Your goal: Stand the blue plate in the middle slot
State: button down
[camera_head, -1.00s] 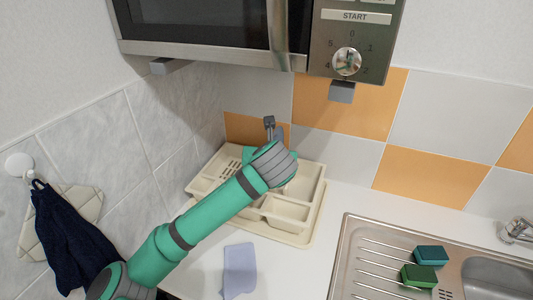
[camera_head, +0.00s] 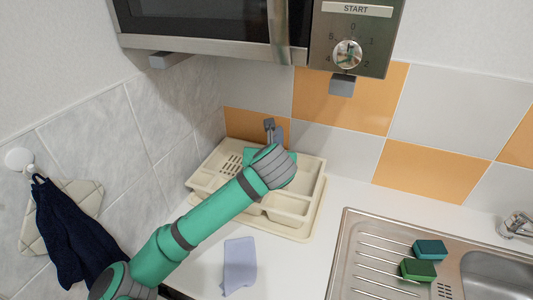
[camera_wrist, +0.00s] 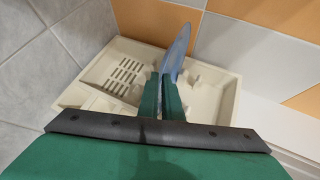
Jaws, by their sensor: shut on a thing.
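The blue plate (camera_wrist: 177,52) is seen nearly edge-on in the wrist view, upright and a little tilted. My gripper (camera_wrist: 161,88) is shut on its near edge, with the green fingers on either side. The cream dish rack (camera_wrist: 222,93) lies below and around the plate. In the head view a sliver of the plate (camera_head: 279,135) shows behind my wrist, over the back of the rack (camera_head: 318,190). My arm hides the fingers there. The middle slot is hidden, and I cannot tell whether the plate touches the rack.
The microwave (camera_head: 205,52) overhangs the rack. Tiled walls close in at the left and back. A lilac cloth (camera_head: 239,266) lies on the counter in front. The sink (camera_head: 345,250) with two sponges (camera_head: 418,270) is at the right. A dark towel (camera_head: 72,235) hangs at the left.

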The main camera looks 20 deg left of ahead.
jog(key=c, duration=1.9)
grip_release()
jog(key=shift+o, duration=0.2)
